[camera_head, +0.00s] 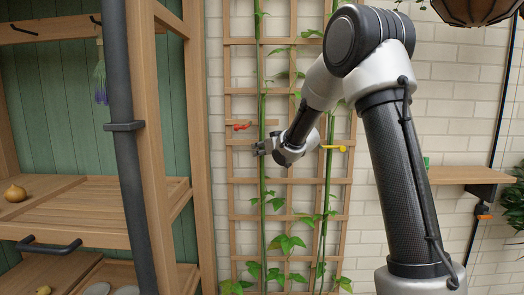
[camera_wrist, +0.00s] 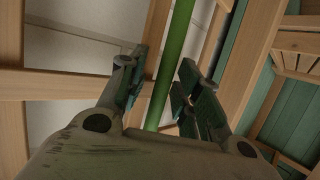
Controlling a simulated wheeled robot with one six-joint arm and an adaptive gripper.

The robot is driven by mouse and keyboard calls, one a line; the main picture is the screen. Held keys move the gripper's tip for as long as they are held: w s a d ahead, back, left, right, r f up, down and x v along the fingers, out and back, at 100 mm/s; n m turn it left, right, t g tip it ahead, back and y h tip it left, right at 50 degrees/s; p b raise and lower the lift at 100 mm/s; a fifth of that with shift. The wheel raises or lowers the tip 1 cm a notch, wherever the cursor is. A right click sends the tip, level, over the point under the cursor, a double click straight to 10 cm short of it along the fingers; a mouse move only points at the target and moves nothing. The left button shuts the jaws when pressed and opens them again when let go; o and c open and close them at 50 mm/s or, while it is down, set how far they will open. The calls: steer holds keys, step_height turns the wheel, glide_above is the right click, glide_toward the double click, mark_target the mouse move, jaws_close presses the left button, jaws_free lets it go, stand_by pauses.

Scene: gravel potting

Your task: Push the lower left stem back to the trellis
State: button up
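The left green stem (camera_head: 263,205) runs up the left part of the wooden trellis (camera_head: 232,190), with leaves low down. My gripper (camera_head: 259,147) is at this stem at mid height, reaching in from the right. In the wrist view the stem (camera_wrist: 172,65) passes between the two fingers of my gripper (camera_wrist: 166,92). How far the stem stands off the trellis is hard to tell.
A red clip (camera_head: 240,126) sits on the trellis just above left of my gripper. A yellow clip (camera_head: 335,147) is by the right stem (camera_head: 326,190). A wooden shelf unit (camera_head: 170,150) stands left, a wall shelf (camera_head: 465,174) right. A hanging pot (camera_head: 475,10) is at upper right.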

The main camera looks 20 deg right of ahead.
steer(key=v, duration=1.2)
